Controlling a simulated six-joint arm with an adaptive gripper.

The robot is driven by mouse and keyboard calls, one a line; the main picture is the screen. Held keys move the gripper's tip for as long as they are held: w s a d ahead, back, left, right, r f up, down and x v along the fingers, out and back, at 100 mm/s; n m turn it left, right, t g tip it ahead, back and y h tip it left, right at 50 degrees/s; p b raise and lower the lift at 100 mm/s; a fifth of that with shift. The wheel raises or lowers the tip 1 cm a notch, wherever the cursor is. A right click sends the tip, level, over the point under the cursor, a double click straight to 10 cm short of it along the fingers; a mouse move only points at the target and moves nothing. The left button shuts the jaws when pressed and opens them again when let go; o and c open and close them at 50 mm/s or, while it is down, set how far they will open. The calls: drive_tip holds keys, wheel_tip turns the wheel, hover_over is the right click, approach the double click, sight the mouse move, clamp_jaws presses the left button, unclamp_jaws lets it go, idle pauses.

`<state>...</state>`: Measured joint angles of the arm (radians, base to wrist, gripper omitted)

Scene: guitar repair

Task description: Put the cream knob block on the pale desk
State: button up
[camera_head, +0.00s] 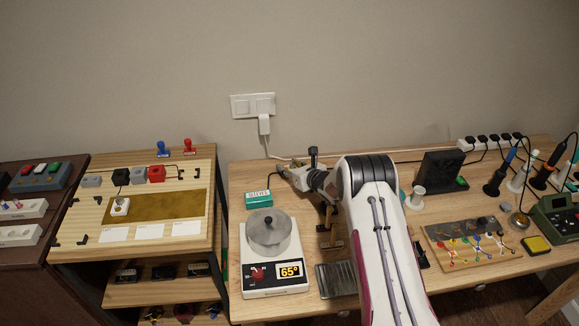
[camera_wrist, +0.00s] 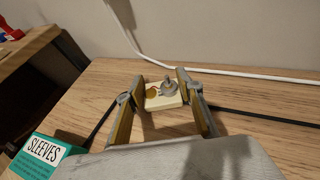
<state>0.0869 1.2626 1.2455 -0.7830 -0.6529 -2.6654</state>
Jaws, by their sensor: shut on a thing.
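The cream knob block (camera_wrist: 158,102) shows in the wrist view as a small cream piece with a grey metal knob on top and a brown-gold round patch. My gripper (camera_wrist: 163,92) is shut on it, one fingertip on each side. The pale desk (camera_wrist: 275,142) of light wood lies below; I cannot tell whether the block touches it. In the head view the desk (camera_head: 240,182) spans the middle and right. My gripper (camera_head: 298,174) is near its back edge there, by the wall, and the block is not clear.
A green SLEEVES box (camera_wrist: 40,157) lies left of my gripper and also shows in the head view (camera_head: 258,199). A white cable (camera_wrist: 240,73) runs along the back, and a dark cable (camera_wrist: 262,117) crosses the desk.

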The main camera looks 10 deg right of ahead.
drive_tip(key=shift+f, duration=0.1)
drive_tip(key=o, duration=1.2)
drive_tip(key=shift+s+d+r, duration=0.25)
drive_tip(key=shift+s+r, duration=0.15)
drive_tip(key=shift+s, duration=0.15)
drive_tip(key=shift+v, duration=5.35)
drive_tip(key=shift+r, duration=0.1)
